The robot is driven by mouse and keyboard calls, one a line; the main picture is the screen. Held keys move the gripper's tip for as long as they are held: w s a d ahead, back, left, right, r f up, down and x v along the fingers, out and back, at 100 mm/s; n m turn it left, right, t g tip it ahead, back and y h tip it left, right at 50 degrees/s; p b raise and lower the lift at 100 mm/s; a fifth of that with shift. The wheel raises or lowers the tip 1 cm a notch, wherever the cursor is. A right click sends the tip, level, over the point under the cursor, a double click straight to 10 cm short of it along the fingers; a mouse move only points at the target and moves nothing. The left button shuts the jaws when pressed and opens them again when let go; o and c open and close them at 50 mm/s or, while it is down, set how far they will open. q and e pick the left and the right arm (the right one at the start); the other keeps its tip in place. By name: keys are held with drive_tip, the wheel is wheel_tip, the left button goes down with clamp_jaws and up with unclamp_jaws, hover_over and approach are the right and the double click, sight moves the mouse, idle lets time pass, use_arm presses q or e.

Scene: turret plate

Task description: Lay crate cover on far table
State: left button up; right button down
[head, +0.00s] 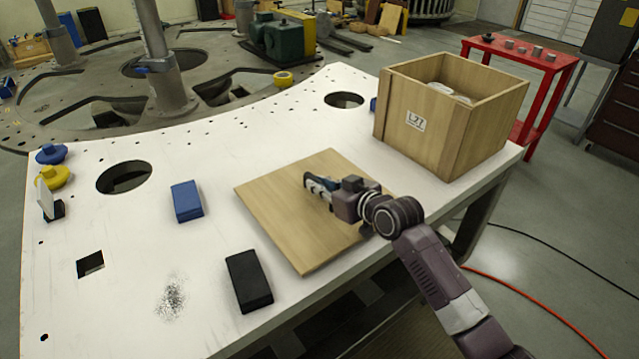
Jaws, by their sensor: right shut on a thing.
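The crate cover (285,222), a square light-wood board, is flat or nearly flat at the middle of the white table (130,255), left of the open crate. I cannot tell whether its whole underside touches the tabletop. My right gripper (317,187) reaches over it from the right and is shut on it near its middle; the fingers hide the gripped part. The wooden crate (475,125) with an "L27" label stands open at the table's right end, with pale things inside. My left gripper is out of view.
A blue block (186,201) and a black block (248,281) lie left of the cover. Blue and yellow knobs (52,177) sit at the left edge. The tabletop has round and square holes. A red table (520,52) with small metal parts stands at the back right.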

drive_tip(key=c, duration=2.4)
unclamp_jaws()
drive_tip(key=shift+f, duration=0.15)
drive_tip(key=o, duration=0.5)
drive_tip(key=shift+c, duration=0.2)
drive_tip(key=shift+s, duration=0.1)
drive_tip(key=shift+r, duration=0.35)
drive_tip(key=shift+s+d, duration=0.15)
drive_tip(key=shift+d, duration=0.05)
drive_tip(key=b+v, duration=0.1)
drive_tip(key=v, duration=1)
drive_tip(key=shift+s+d+r, duration=0.1)
drive_tip(key=shift+s, duration=0.1)
